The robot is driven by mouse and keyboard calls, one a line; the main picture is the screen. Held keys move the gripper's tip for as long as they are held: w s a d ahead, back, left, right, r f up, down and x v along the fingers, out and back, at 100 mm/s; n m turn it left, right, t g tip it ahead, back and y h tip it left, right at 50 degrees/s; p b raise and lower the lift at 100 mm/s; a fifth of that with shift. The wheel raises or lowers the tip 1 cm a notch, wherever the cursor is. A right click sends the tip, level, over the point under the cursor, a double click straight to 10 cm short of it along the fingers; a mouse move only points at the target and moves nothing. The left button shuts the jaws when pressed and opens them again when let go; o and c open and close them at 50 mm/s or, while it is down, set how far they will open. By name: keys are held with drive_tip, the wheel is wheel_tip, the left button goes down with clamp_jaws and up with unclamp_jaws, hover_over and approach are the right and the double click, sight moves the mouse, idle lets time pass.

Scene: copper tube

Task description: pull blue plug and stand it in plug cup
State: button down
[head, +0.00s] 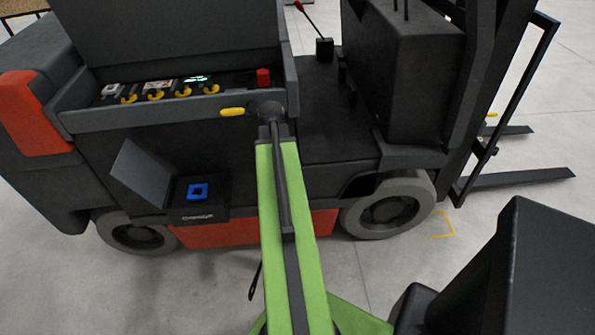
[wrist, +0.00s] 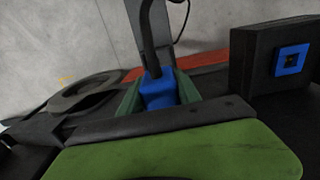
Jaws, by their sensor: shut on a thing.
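My gripper (wrist: 160,100) shows in the wrist view with its dark green fingers shut on the blue plug (wrist: 158,88). A black cable runs upward from the plug. The blue socket (wrist: 291,60) on a dark box is to the right, apart from the plug. In the head view, the blue socket (head: 198,191) is in a dark housing on the truck's side, left of my green arm. The gripper and plug are hidden there by my arm. I cannot make out the plug cup for certain in either view.
The forklift truck (head: 345,120) fills the middle of the head view. An open dark flap (head: 142,172) stands beside the socket.

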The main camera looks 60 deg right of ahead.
drive_tip(key=shift+w+f+b, duration=0.15)
drive_tip(key=shift+f+b, duration=0.1)
drive_tip(key=shift+f, duration=0.3)
drive_tip(key=shift+w+f+b, duration=0.15)
drive_tip(key=shift+f+b, duration=0.1)
drive_tip(key=shift+f, duration=0.25)
drive_tip(key=shift+s+a+f+b, duration=0.1)
drive_tip(key=shift+s+f+b, duration=0.15)
drive_tip(key=shift+b, duration=0.2)
drive_tip(key=shift+s+d+f+b, duration=0.15)
drive_tip(key=shift+s+f+b, duration=0.1)
drive_tip(key=shift+f+b, duration=0.65)
drive_tip(key=shift+s+d+f+b, duration=0.1)
drive_tip(key=shift+s+f+b, duration=0.15)
drive_tip(key=shift+f+b, duration=0.6)
drive_tip(key=shift+w, duration=0.15)
drive_tip(key=shift+w+f+b, duration=0.1)
drive_tip(key=shift+f+b, duration=2.25)
drive_tip(key=shift+b, duration=0.05)
drive_tip(key=c, duration=0.8)
unclamp_jaws()
drive_tip(key=shift+o, duration=0.5)
